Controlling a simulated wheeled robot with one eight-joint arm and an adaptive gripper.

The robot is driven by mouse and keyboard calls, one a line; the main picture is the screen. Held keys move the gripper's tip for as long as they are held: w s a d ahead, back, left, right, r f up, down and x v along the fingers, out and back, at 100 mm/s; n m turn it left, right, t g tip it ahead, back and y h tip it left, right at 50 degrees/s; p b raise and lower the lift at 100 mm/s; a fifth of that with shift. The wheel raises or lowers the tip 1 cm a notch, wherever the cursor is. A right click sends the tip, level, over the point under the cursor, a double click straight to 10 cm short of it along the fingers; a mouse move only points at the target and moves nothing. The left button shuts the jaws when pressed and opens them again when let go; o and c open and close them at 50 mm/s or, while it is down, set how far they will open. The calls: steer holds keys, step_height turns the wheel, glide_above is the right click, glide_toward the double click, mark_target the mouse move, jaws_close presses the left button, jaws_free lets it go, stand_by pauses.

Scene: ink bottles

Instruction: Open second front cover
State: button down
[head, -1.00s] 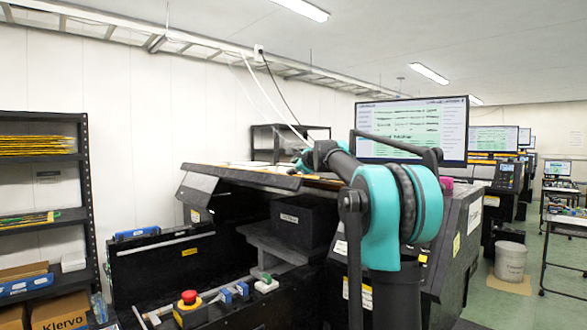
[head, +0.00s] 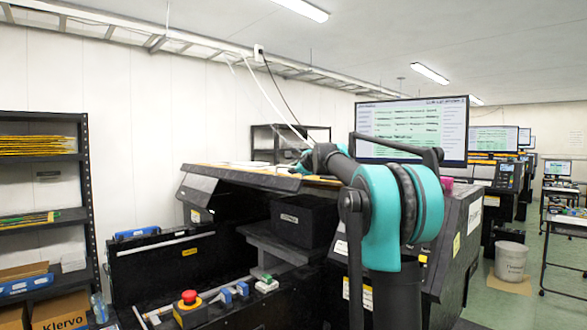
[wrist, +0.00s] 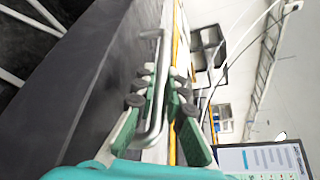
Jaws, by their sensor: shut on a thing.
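The dark machine cover (head: 250,180) stands raised like a lid at the machine's front, its yellow-striped edge on top, and the space below it is open. In the wrist view its dark panel (wrist: 85,75) fills the left side. A bent silver handle (wrist: 155,125) runs between the fingers of my gripper (wrist: 160,80). My gripper is shut on this handle. In the head view the fingers are mostly hidden behind the cover edge and my arm. A black front panel (head: 165,265) with a long silver bar is at the left, below the raised cover.
A red emergency button (head: 189,297) and small blue and green parts sit on the machine's front ledge. A black box (head: 300,222) is under the cover. A monitor (head: 412,130) stands behind my arm. A shelf (head: 40,190) is at the left. The aisle at right holds a white bucket (head: 510,261).

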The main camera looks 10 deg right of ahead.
steer(key=shift+s+a+f+n, duration=0.15)
steer(key=shift+a+f, duration=0.05)
steer(key=shift+f, duration=0.7)
steer(key=shift+s+a+f+n, duration=0.1)
steer(key=shift+a+f+n, duration=0.05)
steer(key=shift+f, duration=0.75)
steer(key=c, duration=1.6)
jaws_free()
steer(key=v, duration=1.2)
steer(key=shift+a, duration=0.15)
steer(key=shift+s, duration=0.15)
steer(key=shift+v, duration=9.9)
steer(key=shift+s+a+f, duration=0.1)
steer(key=shift+a+f, duration=0.05)
steer(key=shift+f, duration=0.05)
